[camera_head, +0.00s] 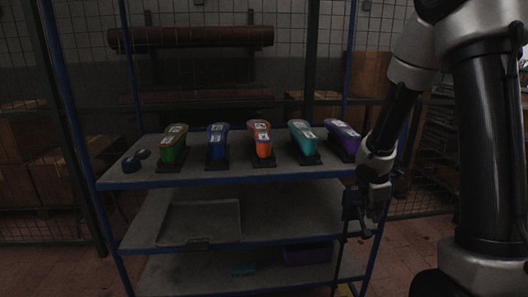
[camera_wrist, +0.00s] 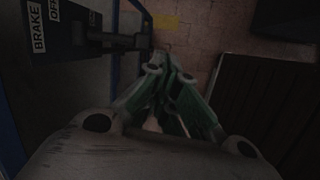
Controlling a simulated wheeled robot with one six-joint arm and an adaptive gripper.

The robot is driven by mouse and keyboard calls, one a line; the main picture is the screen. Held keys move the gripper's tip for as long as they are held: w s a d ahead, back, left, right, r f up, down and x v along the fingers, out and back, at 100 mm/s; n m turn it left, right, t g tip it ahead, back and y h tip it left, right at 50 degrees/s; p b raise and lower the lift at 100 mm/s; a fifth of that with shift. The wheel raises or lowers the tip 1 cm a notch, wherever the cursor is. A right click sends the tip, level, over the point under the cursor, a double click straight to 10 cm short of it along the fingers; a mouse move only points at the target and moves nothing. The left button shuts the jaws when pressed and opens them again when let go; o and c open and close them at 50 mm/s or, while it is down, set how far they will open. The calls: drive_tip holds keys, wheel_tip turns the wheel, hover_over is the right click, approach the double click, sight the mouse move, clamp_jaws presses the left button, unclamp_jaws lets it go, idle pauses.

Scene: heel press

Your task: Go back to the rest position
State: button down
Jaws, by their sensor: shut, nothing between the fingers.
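My gripper (camera_head: 368,232) hangs beside the right front corner of the rack, below the top shelf's level. In the wrist view its two greenish fingers (camera_wrist: 168,68) are together, with nothing held between them. The fingers point toward the brick floor (camera_wrist: 195,52). A black box labelled BRAKE and OFF (camera_wrist: 66,32) is close by on the left in the wrist view. The dark box (camera_head: 350,204) near the gripper in the head view seems to be the same one; I cannot tell whether the gripper touches it.
A blue-framed rack has a top shelf (camera_head: 125,174) with several shoe-shaped pieces, such as the green one (camera_head: 174,146) and the orange one (camera_head: 262,139). A grey tray (camera_head: 200,224) is on the middle shelf. Bare floor (camera_head: 425,235) shows right of the rack.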

drive_tip(key=s+d+r+m+g, duration=0.3)
drive_tip(key=s+r+m, duration=0.4)
drive_tip(key=s+m, duration=0.35)
drive_tip(key=s+a+r+m+t+y, duration=0.1)
drive_tip(key=s+a+r+m+t, duration=0.1)
drive_tip(key=s+r, duration=0.4)
drive_tip(key=s+a+r+m+t+y, duration=0.1)
drive_tip(key=s+a+r+m+t, duration=0.2)
drive_tip(key=r, duration=0.5)
drive_tip(key=s+a+m, duration=0.1)
drive_tip(key=s, duration=0.1)
drive_tip(key=shift+s+a+r+y, duration=0.35)
drive_tip(key=shift+s+r+y, duration=0.05)
